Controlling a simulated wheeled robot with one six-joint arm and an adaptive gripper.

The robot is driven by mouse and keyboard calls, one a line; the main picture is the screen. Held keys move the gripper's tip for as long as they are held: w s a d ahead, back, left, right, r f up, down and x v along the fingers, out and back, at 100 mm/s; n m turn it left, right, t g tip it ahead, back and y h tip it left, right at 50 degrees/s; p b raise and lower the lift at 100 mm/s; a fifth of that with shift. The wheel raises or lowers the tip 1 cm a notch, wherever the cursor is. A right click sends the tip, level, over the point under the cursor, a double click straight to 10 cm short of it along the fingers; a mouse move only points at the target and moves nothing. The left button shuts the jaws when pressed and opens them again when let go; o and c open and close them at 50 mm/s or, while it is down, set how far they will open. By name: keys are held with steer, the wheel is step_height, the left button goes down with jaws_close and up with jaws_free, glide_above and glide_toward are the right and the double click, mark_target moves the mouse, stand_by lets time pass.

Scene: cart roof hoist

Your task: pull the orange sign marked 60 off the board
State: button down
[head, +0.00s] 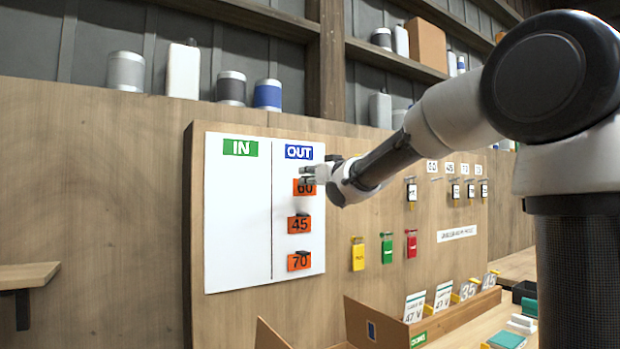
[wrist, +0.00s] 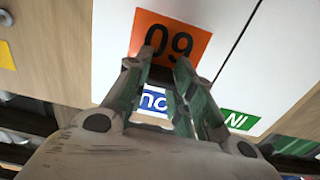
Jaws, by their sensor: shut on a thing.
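The orange sign marked 60 (head: 305,189) is on the white board (head: 237,225), at the top of the OUT column. In the wrist view the same orange sign (wrist: 180,35) appears upside down. My gripper (head: 308,175) is at the sign's upper edge. In the wrist view my gripper (wrist: 163,62) is shut on the dark block at that edge. The sign looks flat against the board; I cannot tell if there is a gap behind it. Its upper edge is partly hidden by the fingers.
Orange signs marked 45 (head: 299,224) and 70 (head: 299,261) hang below in the same column. Coloured tags (head: 386,250) and small keys hang to the right. A wooden tray (head: 455,318) with cards stands below. The IN column is bare.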

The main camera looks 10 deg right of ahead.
steer(key=shift+s, duration=0.1)
steer(key=shift+v, duration=2.95)
